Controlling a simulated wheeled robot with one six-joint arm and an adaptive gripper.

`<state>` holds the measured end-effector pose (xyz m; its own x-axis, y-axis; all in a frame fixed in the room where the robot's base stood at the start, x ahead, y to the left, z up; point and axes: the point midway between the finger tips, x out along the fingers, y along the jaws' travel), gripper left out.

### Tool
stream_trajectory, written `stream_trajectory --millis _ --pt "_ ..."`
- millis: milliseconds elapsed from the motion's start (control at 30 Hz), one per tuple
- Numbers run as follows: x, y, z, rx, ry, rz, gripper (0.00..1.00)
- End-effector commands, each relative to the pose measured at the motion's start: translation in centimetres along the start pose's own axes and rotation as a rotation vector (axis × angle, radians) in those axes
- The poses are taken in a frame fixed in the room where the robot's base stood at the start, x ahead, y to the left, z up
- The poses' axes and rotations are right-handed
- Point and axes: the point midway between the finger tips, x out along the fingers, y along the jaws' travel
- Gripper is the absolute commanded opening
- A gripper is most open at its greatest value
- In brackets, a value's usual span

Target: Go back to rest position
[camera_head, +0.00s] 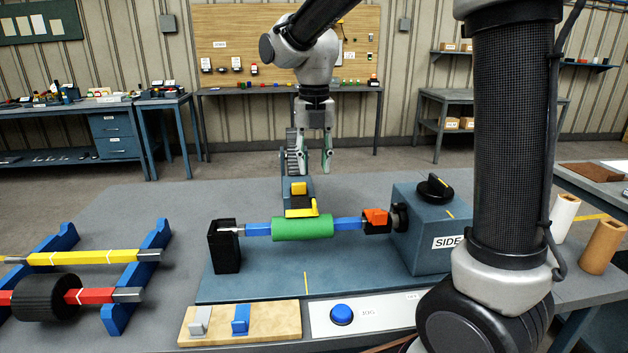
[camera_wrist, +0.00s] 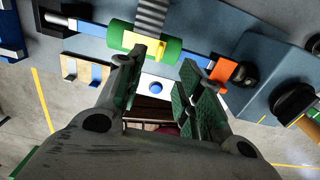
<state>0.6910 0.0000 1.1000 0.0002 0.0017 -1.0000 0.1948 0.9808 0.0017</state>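My gripper (camera_head: 316,160) hangs above the belt press, fingers pointing down, a little behind the green roller. In the wrist view my gripper (camera_wrist: 168,72) has its two green-padded fingers apart with nothing between them. The green roller (camera_head: 302,228) sits on a blue shaft (camera_head: 258,230) between a black support (camera_head: 225,248) and the blue-grey drive box (camera_head: 425,235). A yellow part (camera_head: 302,210) rests against the back of the roller, and an orange clip (camera_head: 376,216) is at the shaft's right end. The roller also shows in the wrist view (camera_wrist: 118,36).
A blue rack (camera_head: 118,318) at left holds a yellow shaft (camera_head: 85,258) and a red shaft with a black roller (camera_head: 48,298). A wooden board (camera_head: 262,322) and a blue button (camera_head: 342,315) lie in front. Two tubes (camera_head: 603,246) stand at right. Space above the press is free.

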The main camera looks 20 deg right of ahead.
Motion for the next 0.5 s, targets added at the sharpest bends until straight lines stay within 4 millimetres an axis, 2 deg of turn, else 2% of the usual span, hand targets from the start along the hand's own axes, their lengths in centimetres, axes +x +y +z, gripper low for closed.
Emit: stream_trajectory --millis 133,500 --pt "-1.05 -0.01 -0.02 0.0 0.0 0.0 0.36" --pt "-1.12 -0.02 -0.04 0.0 0.001 0.0 0.36"
